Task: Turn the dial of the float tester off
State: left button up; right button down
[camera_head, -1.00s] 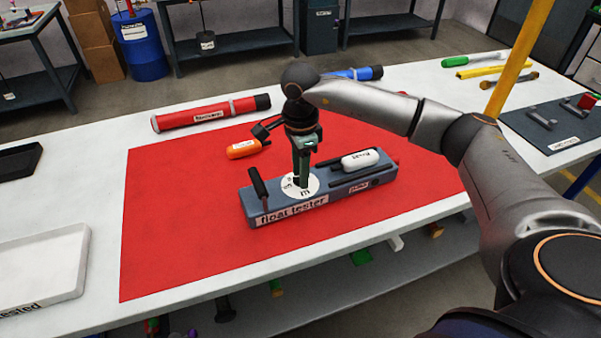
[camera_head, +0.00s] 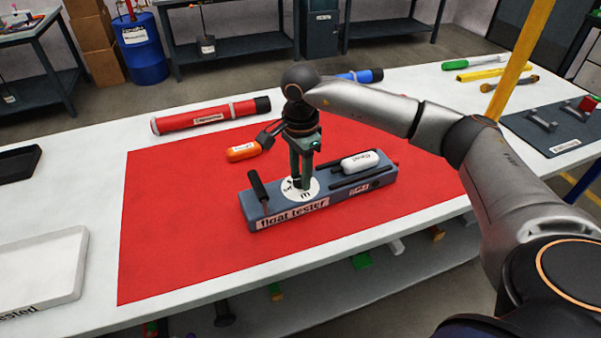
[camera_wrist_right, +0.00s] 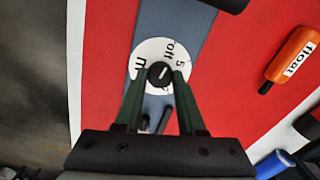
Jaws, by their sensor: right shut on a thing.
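The float tester (camera_head: 284,213) is a long blue-grey box on the red mat. Its dial is a white disc (camera_head: 313,191) with a black knob (camera_wrist_right: 160,73) in the middle. In the right wrist view the disc shows "off", "5" and "m", and the knob has a short light mark slanting towards the upper right, roughly the "off" side. My right gripper (camera_head: 302,184) points down over the dial, its two fingers shut on the knob from both sides. A white float (camera_head: 361,160) lies on the right part of the tester. My left gripper is not in view.
A black handle (camera_head: 258,186) stands up on the tester's left end. An orange float (camera_head: 243,151) lies behind it, and a red tube (camera_head: 205,117) further back. The red mat (camera_head: 180,230) is clear at the left. A white tray (camera_head: 75,290) sits at the table's left.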

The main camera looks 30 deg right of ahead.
jog(key=c, duration=0.5)
grip_release()
notch_tip(320, 180, up, 13)
jog(key=shift+f, duration=0.2)
dwell(0.3)
